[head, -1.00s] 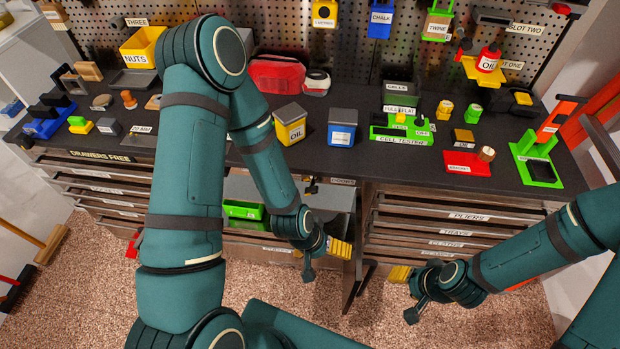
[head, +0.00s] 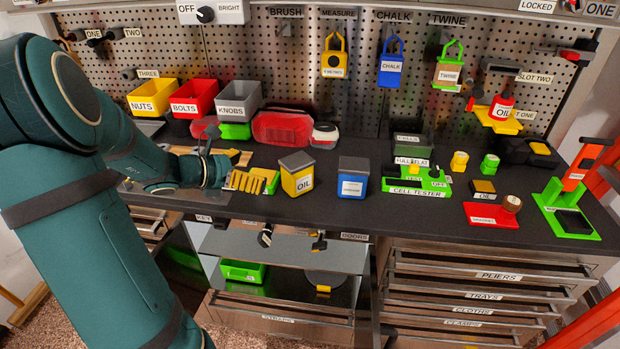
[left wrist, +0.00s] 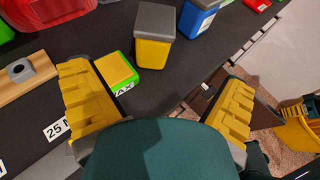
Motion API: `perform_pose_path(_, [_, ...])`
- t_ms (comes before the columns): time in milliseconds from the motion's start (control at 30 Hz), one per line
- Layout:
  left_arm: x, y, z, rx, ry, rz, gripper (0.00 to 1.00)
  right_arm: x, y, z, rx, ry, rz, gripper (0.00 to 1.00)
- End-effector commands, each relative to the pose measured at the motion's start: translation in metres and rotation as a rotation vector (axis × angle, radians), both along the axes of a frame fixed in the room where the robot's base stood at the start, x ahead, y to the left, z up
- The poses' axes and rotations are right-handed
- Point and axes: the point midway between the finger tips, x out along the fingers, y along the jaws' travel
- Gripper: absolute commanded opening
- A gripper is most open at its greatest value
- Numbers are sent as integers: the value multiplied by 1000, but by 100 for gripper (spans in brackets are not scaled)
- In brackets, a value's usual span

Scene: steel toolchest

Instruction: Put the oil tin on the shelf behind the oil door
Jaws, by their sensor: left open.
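The oil tin (head: 297,178) is a yellow box with a dark grey lid and an OIL label. It stands upright on the dark worktop. My left gripper (head: 252,182) is at worktop level, just left of the tin, open and empty. In the left wrist view the tin (left wrist: 153,38) stands ahead, between the lines of the spread fingers (left wrist: 158,80) and apart from them. Below the worktop an open cupboard shows a grey shelf (head: 285,247). I cannot read an oil label on its door. My right gripper is not in view.
A green and yellow block (left wrist: 117,70) lies beside my left finger. A blue tin (head: 352,178) stands right of the oil tin. A red oil can (head: 501,108) sits on a pegboard holder. A green bin (head: 243,271) is low in the cupboard. A red case (head: 282,128) lies behind.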

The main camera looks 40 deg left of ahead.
Motion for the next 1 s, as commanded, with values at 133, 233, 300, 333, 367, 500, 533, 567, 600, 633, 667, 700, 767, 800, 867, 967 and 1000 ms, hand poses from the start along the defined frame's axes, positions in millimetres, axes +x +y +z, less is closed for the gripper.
perform_pose_path(133, [17,-4,-7,-7,-6,3,100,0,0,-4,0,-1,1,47])
perform_pose_path(233, [34,-9,-15,-7,-5,2,100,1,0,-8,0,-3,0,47])
perform_pose_path(300, [46,-13,-20,-6,-4,1,100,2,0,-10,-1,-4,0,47])
perform_pose_path(333, [51,-14,-22,-7,-4,1,100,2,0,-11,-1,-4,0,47])
perform_pose_path(367, [55,-15,-24,-7,-4,2,100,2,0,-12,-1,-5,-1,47])
perform_pose_path(500, [70,-19,-30,-5,-5,2,100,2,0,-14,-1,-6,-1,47])
perform_pose_path(533, [72,-20,-30,-5,-4,2,100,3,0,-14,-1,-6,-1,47])
perform_pose_path(567, [73,-20,-31,-4,-4,3,100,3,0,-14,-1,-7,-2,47])
perform_pose_path(600, [74,-20,-31,-3,-4,3,100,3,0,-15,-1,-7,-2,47])
perform_pose_path(633, [75,-21,-31,-3,-4,3,100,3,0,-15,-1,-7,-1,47])
perform_pose_path(667, [76,-21,-32,-3,-4,3,100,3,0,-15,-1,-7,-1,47])
perform_pose_path(700, [78,-21,-33,-4,-4,2,100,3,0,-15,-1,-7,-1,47])
perform_pose_path(767, [83,-22,-35,-4,-4,1,100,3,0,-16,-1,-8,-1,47])
perform_pose_path(800, [87,-22,-37,-4,-4,0,100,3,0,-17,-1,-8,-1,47])
perform_pose_path(867, [94,-22,-40,-4,-4,1,100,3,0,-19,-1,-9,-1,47])
perform_pose_path(967, [109,-24,-46,-5,-4,1,100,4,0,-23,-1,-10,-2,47])
perform_pose_path(1000, [113,-25,-48,-4,-3,0,100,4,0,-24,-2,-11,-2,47])
